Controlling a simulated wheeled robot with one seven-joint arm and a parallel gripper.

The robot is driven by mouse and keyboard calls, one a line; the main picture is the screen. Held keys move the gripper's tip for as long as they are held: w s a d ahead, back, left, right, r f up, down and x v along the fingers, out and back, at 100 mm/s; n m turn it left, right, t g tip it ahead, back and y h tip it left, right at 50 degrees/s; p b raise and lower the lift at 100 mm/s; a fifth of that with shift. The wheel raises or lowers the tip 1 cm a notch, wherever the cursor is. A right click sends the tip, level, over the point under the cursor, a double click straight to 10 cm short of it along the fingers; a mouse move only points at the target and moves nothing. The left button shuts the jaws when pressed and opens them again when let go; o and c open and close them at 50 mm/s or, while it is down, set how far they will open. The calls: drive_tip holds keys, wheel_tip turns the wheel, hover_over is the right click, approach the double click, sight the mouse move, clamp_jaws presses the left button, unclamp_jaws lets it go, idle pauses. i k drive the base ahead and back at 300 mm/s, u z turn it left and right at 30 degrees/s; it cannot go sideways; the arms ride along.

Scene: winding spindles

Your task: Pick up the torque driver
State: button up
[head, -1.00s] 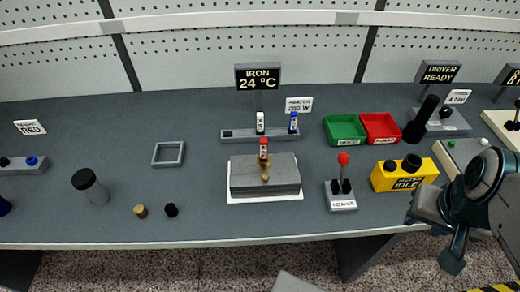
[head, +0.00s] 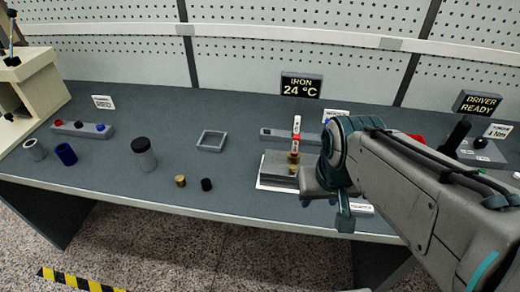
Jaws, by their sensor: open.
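The torque driver appears to be the black, slightly tilted handle (head: 455,136) at the grey driver station at the right of the bench, beside the "DRIVER READY" sign (head: 479,103). Its lower part is hidden behind my arm. My gripper (head: 338,200) is at the end of my arm, over the front of the bench right of centre. It is well left of the black handle and apart from it. It is open, and I see nothing held in it. The fingertips are hard to make out.
A grey block on a white plate (head: 262,187) stands just left of my gripper. My arm hides most of the bins and the yellow meter. A square frame (head: 211,140), a black-capped jar (head: 144,155) and small caps stand to the left. Bench between them is clear.

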sight(463, 128)
drive_tip(key=z, duration=0.35)
drive_tip(key=k, duration=0.1)
drive_tip(key=u, duration=2.6)
drive_tip(key=k, duration=1.4)
drive_tip(key=z, duration=2)
